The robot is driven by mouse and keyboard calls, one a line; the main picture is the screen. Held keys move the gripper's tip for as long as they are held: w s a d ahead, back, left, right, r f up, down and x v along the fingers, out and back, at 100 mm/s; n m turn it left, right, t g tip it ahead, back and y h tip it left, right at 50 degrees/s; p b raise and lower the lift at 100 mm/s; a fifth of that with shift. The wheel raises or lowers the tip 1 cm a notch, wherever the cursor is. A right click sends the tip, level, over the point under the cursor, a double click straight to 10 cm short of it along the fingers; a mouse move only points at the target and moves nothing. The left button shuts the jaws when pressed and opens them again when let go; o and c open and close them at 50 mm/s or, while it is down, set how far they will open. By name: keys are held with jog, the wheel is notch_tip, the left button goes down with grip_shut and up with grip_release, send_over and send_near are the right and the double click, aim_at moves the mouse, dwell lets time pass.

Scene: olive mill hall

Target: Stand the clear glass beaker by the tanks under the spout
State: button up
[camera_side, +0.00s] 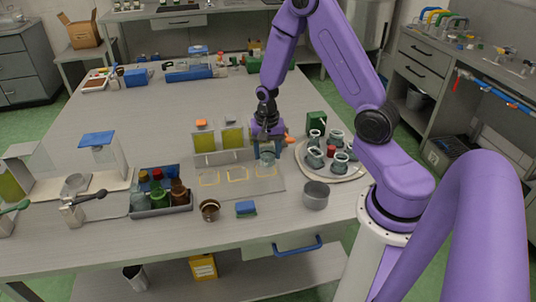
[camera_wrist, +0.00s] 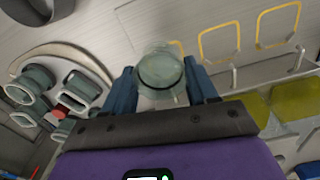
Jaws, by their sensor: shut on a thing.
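The clear glass beaker (camera_side: 267,158) is at the right end of a pale panel (camera_side: 238,183) with yellow outlines, in front of the tanks. In the wrist view the beaker (camera_wrist: 160,75) sits between the blue fingers of my gripper (camera_wrist: 163,88). My gripper (camera_side: 268,146) points down and is shut on it; I cannot tell whether its base touches the panel. Two tanks of yellow-green liquid (camera_side: 203,140) (camera_side: 232,137) show left of my gripper. A metal spout with a black lever (camera_side: 85,198) stands at the far left, by a glass dish (camera_side: 75,183).
A round tray (camera_side: 355,172) of several grey-green jars is right of my gripper. A steel pot (camera_side: 316,195), a brown bowl (camera_side: 209,210) and a blue sponge (camera_side: 246,208) stand near the front edge. A bottle crate (camera_side: 162,211) stands between spout and panel. The table behind the tanks is mostly clear.

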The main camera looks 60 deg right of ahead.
jog(key=shift+w+d+m, duration=0.15)
jog(key=shift+d+m, duration=0.05)
jog(key=shift+m, duration=0.6)
jog(key=shift+f, duration=2.9)
jog(key=shift+w+d+f, duration=0.15)
jog(key=shift+f, duration=0.1)
jog(key=shift+w+d+r, duration=0.1)
jog(key=shift+w+d, duration=0.8)
jog(key=shift+w, duration=0.1)
jog(key=o, duration=1.2)
jog(key=shift+c, duration=0.2)
